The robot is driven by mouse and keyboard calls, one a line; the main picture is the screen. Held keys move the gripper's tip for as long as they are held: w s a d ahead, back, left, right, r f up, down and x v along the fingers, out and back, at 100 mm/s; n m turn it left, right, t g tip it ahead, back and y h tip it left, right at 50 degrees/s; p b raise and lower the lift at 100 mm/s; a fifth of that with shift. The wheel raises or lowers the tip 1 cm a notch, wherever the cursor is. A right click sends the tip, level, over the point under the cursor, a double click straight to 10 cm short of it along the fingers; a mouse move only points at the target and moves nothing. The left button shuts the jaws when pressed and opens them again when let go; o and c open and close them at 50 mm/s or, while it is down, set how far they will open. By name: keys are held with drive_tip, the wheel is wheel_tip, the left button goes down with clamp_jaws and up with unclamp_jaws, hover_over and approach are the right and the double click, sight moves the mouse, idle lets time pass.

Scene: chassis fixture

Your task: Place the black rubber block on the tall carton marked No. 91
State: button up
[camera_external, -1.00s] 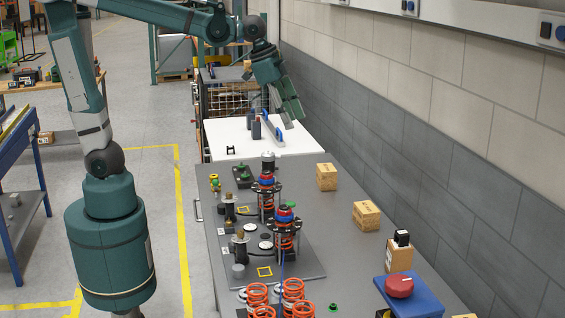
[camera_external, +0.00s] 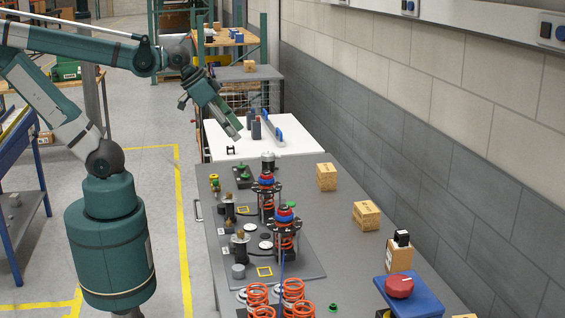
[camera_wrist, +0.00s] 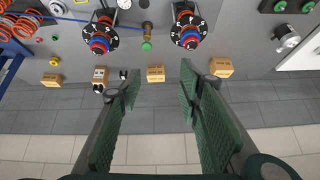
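A tall carton (camera_external: 398,260) with a white label stands at the right of the grey bench; its number is not readable. A small black block with a white patch (camera_external: 402,238) sits on its top; I cannot tell if it is the rubber block. The carton also shows in the wrist view (camera_wrist: 100,73), left of my fingers. Two dark upright blocks (camera_external: 256,130) stand on the white table. My gripper (camera_external: 238,139) is above the white table's left part in the external view. In the wrist view its green fingers (camera_wrist: 160,80) are wide apart with nothing between them.
Smaller cartons (camera_external: 326,177) (camera_external: 366,217) stand along the bench's wall side. A red button on a blue box (camera_external: 420,298) is near the tall carton. Spring assemblies (camera_external: 285,235) and orange springs (camera_external: 293,290) crowd the bench's middle and front. The wall bounds the right.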

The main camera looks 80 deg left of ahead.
drive_tip(key=shift+s+a+f+n, duration=0.25)
drive_tip(key=shift+s+f, duration=0.2)
drive_tip(key=shift+s, duration=0.15)
drive_tip(key=shift+s+a+f+n, duration=0.2)
drive_tip(key=shift+s+f+n, duration=0.05)
drive_tip(key=shift+s+f, duration=0.25)
